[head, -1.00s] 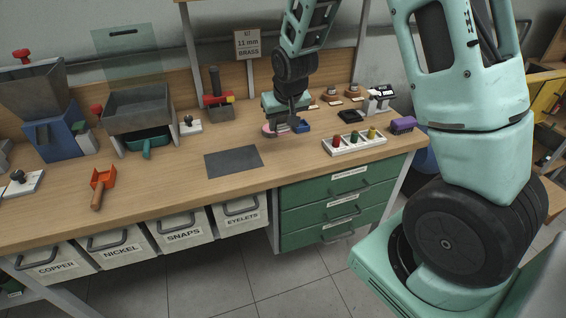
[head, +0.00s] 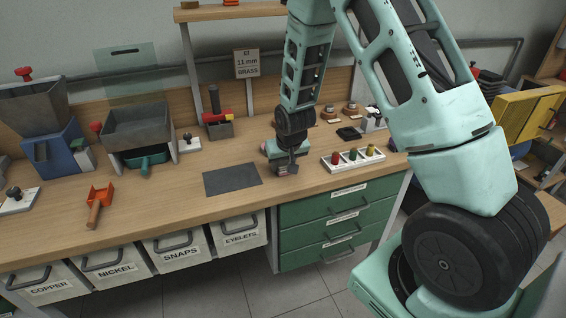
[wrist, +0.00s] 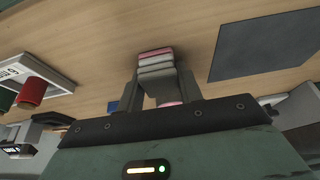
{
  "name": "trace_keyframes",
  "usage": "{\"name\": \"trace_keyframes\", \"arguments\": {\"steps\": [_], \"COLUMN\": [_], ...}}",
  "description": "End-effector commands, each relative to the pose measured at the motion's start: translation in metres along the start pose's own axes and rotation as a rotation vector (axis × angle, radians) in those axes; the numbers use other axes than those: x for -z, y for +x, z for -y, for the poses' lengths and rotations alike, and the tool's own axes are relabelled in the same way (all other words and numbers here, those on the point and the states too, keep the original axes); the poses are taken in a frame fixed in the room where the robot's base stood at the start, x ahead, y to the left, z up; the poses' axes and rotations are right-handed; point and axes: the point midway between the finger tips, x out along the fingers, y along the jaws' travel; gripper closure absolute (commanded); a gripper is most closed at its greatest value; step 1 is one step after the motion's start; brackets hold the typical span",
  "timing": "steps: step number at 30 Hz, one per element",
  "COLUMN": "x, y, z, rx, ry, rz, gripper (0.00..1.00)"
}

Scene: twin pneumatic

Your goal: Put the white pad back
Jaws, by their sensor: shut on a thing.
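My gripper (head: 286,168) is low over the bench, to the right of the dark grey mat (head: 232,180). In the wrist view my gripper's fingers (wrist: 160,88) are shut on a small block of pale layers (wrist: 155,62) with a pink edge, whitish to grey. I take it to be the white pad; whether it is one pad or several stacked is unclear. A second pink patch (wrist: 170,103) shows between the fingers, closer to the palm. In the head view the held thing is small and mostly dark, and I cannot tell whether it touches the bench.
A white block with red, green and yellow knobs (head: 353,158) stands just right of my gripper. A bit of blue (wrist: 112,106) shows beside the fingers. Left are a hopper tray (head: 137,128) and an orange scoop (head: 98,200).

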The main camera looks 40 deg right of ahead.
Motion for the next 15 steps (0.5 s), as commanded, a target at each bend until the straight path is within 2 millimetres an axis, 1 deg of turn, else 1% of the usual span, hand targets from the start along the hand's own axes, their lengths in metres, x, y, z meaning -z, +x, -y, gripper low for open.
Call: {"name": "trace_keyframes", "arguments": {"steps": [5, 9, 10, 12, 15], "x": [0.0005, -0.0012, -0.0009, -0.0007, -0.0006], "y": [-0.0002, 0.0036, 0.0028, 0.0022, 0.0022], "z": [0.0001, 0.0001, 0.0001, 0.0001, 0.0001], "rx": [0.0, 0.0, 0.0, 0.0, 0.0], "ry": [0.0, 0.0, 0.0, 0.0, 0.0], "rz": [-0.001, -0.001, -0.001, -0.001, -0.001], "gripper": [0.89, 0.89, 0.59, 0.42, 0.42]}}
